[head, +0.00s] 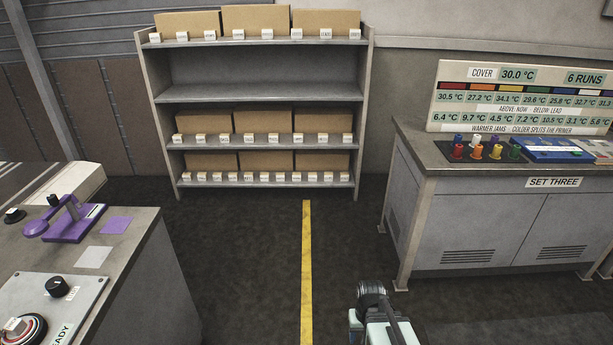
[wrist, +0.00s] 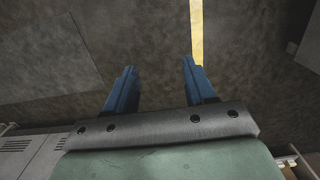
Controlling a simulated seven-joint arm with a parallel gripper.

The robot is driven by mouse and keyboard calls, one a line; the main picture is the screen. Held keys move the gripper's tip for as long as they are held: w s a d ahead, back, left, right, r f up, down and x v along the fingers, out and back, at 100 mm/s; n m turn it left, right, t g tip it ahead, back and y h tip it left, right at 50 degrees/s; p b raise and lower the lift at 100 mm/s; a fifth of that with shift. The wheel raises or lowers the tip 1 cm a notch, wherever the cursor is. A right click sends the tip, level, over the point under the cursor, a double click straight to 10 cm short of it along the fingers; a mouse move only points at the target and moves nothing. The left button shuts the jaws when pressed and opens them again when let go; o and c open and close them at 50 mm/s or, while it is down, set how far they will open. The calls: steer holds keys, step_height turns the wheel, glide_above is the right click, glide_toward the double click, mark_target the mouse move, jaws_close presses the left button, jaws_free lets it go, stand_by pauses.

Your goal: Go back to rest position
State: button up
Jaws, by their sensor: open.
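My gripper (wrist: 158,72) shows in the wrist view with its two blue fingers apart and nothing between them. It points at the dark floor, clear of any object. In the head view only part of my arm shows at the bottom, right of the yellow floor line; the fingers are not visible there.
A grey shelf unit (head: 262,92) with cardboard boxes stands at the back. A bench (head: 160,262) with a purple lever device (head: 70,222) is at left. A cabinet (head: 480,222) with coloured pegs and a temperature board (head: 520,98) is at right. The floor between, with a yellow line (head: 307,265), is clear.

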steer(key=s+f+g, duration=0.3)
steer(key=s+f, duration=0.6)
steer(key=s, duration=0.4)
steer(key=s+f+g, duration=0.3)
steer(key=s+f, duration=0.5)
steer(key=s, duration=0.6)
steer(key=shift+s+f, duration=0.3)
steer(key=shift+f, duration=0.05)
stand_by(1.6)
